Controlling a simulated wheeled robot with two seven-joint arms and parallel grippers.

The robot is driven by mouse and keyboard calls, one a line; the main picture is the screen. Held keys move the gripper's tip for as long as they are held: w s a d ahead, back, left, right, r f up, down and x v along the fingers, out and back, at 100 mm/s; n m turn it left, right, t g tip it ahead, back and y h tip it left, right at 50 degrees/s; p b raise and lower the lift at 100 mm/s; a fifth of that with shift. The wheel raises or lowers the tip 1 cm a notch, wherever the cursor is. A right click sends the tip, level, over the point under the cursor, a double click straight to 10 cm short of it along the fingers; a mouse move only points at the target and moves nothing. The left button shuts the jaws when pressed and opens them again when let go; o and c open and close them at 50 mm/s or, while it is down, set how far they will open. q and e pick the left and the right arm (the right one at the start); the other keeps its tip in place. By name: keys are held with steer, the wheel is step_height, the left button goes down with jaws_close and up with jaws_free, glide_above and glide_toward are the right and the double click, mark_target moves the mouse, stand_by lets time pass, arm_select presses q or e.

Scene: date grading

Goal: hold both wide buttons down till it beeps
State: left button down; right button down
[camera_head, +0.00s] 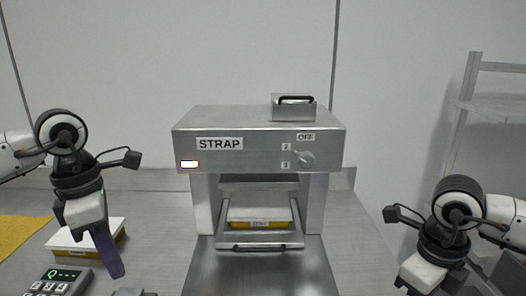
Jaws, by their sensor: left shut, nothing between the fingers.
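The steel machine (258,146) labelled STRAP stands in the middle, with a rotary knob (306,159) under an OFF label and a lit white indicator (190,164) at its left front. I cannot make out the two wide buttons. A small grey part (132,293) shows at the bottom edge, mostly cut off; I cannot tell what it is. My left gripper (116,272) is shut and empty, pointing down left of the machine, above and left of that grey part. My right gripper (424,274) is at the lower right, its fingertips hidden below the frame.
A white and yellow box (260,215) sits in the machine's opening behind a black-handled frame. Another such box (60,240) lies behind my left gripper. A keypad device (60,280) with a green display is at lower left. Metal shelving (490,110) stands at right.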

arm_select(q)
steer(key=shift+y, duration=0.5)
steer(key=shift+a+f, duration=0.25)
steer(key=shift+f, duration=0.85)
steer(key=shift+a+f, duration=0.2)
steer(key=shift+f, duration=0.85)
steer(key=shift+a+f, duration=0.25)
steer(key=shift+f, duration=0.85)
